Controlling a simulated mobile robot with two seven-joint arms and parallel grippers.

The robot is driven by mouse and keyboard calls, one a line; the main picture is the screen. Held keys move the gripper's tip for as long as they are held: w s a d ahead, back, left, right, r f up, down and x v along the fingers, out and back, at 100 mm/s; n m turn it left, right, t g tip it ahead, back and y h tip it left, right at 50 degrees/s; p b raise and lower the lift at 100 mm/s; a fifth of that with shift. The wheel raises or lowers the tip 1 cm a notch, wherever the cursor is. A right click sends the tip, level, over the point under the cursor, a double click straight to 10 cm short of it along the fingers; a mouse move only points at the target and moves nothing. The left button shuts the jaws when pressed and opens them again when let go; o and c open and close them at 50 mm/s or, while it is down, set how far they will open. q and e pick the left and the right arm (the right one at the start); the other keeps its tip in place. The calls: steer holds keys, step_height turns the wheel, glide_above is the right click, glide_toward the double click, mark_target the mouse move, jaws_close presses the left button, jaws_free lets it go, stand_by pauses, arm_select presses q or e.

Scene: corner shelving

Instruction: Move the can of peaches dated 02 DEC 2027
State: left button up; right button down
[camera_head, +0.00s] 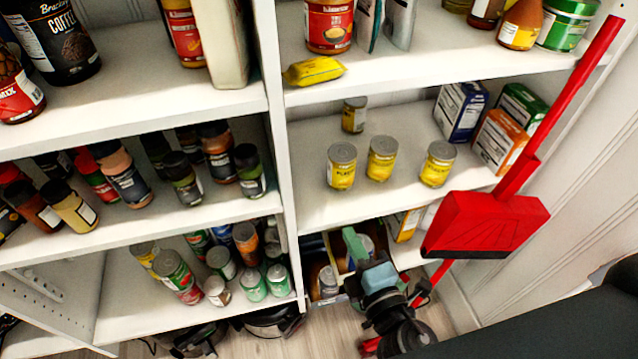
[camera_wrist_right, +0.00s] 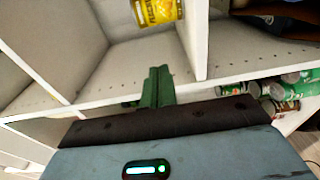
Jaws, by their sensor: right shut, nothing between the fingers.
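Three yellow-labelled cans stand upright in a row on the middle right shelf: a left can (camera_head: 341,168), a middle can (camera_head: 382,160) and a right can (camera_head: 437,165). A smaller-looking can (camera_head: 354,115) stands behind them. No date is readable, so I cannot tell which is dated 02 DEC 2027. My right gripper (camera_head: 352,240) is shut and empty, in front of and below this shelf's edge. In the right wrist view its green fingers (camera_wrist_right: 157,85) are together, and a yellow can (camera_wrist_right: 157,12) is cut off by the top edge. My left gripper is not in view.
Boxes (camera_head: 460,112) fill the right end of the middle shelf (camera_head: 310,205); its left part is bare. A red dustpan (camera_head: 485,225) with a long handle stands at the right front. A yellow packet (camera_head: 314,71) lies on the shelf above. An upright divider (camera_head: 275,130) borders the left.

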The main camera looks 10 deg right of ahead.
mark_target(352, 163)
steer(key=w, duration=0.3)
steer(key=w+p, duration=0.1)
steer(key=w, duration=0.2)
steer(key=w+a+p, duration=0.1)
steer(key=w, duration=0.2)
steer(key=shift+w+a+r, duration=0.1)
steer(key=shift+w+r, duration=0.1)
steer(key=shift+w, duration=0.15)
steer(key=w+d, duration=0.1)
steer(key=w, duration=0.1)
steer(key=shift+w+d+f, duration=0.1)
steer(key=shift+w+d, duration=0.2)
steer(key=shift+d, duration=0.1)
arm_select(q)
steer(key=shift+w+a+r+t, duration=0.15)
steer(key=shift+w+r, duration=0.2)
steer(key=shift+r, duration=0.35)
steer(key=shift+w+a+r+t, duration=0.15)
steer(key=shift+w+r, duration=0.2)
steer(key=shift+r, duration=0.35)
arm_select(e)
steer(key=shift+w+d, duration=0.3)
steer(key=shift+w, duration=0.05)
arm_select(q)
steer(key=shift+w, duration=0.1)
